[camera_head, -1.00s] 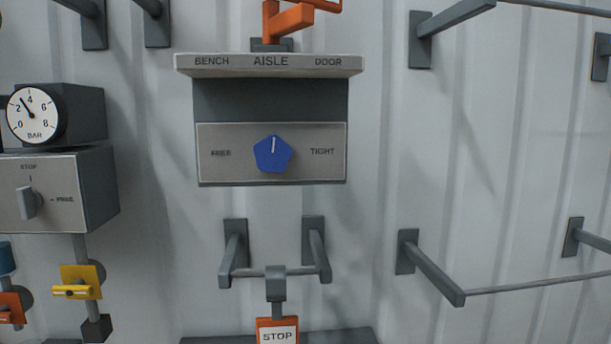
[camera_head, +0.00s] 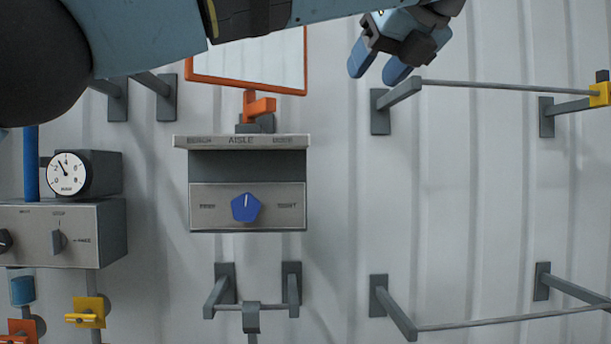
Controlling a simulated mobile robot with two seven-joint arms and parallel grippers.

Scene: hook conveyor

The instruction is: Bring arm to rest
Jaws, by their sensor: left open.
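My left arm comes in from the upper left and crosses the top of the head view. Its gripper (camera_head: 374,62) is at the top, right of the orange-framed panel. Its blue fingertips are apart, point down and left, and hold nothing that I can see. The gripper is close to the upper wall rail (camera_head: 500,87) in the picture; I cannot tell whether they touch. The right gripper is not in view.
An orange-framed panel (camera_head: 299,91) stands above a grey box (camera_head: 247,166) marked AISLE with a blue knob (camera_head: 245,207). A gauge (camera_head: 67,174) and switch box (camera_head: 85,225) are at left. A lower rail (camera_head: 510,319) is at right. Bare wall lies between the rails.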

